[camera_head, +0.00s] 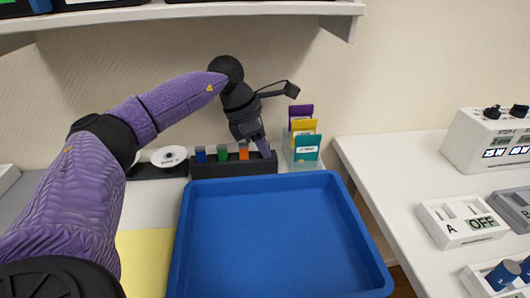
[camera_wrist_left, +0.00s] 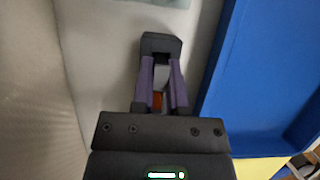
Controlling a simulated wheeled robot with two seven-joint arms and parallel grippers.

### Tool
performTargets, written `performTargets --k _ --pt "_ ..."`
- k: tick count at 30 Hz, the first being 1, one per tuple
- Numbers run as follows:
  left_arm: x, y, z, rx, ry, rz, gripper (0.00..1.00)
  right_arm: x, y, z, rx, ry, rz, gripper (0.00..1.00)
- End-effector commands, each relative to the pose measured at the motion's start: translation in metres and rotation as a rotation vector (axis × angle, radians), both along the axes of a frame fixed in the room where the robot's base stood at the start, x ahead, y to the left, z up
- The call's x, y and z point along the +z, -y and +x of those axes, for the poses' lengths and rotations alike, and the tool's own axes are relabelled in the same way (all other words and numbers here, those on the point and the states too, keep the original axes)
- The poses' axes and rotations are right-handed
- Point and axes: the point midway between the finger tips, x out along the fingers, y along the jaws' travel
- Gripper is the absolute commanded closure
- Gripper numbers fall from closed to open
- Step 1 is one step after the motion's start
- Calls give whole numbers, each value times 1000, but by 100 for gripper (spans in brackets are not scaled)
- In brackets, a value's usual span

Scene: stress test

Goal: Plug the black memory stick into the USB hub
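A long black block (camera_head: 236,168) stands behind the blue tray and holds an upright blue piece (camera_head: 201,155), green piece (camera_head: 222,153) and orange piece (camera_head: 244,151). I cannot tell whether it is the USB hub. My left gripper (camera_head: 263,150) points down at its right end. In the left wrist view the purple fingers (camera_wrist_left: 161,62) stand a little apart over the block's end (camera_wrist_left: 161,43). Something dark shows between their tips, and something pale grey and orange shows lower in the gap. I cannot tell whether the fingers grip anything. I cannot identify the black memory stick. My right gripper is out of view.
A large empty blue tray (camera_head: 270,182) lies in front. A clear holder with coloured cards (camera_head: 306,147) stands right of the gripper. A white disc (camera_head: 169,156) lies left. A shelf (camera_head: 190,12) hangs above; control boxes (camera_head: 462,220) stand on the right table.

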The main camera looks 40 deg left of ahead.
Motion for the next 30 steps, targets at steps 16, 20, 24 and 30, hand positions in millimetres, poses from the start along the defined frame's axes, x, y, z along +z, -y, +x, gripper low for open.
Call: performTargets --k 16,20,24,30 --pt "5 0 0 0 1 -1 100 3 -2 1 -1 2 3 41" --pt "22 0 0 0 5 -1 100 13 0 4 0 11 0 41" --pt "43 1 -1 -2 5 1 100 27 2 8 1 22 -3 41" --pt "38 35 -30 -6 0 5 100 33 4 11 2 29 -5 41"
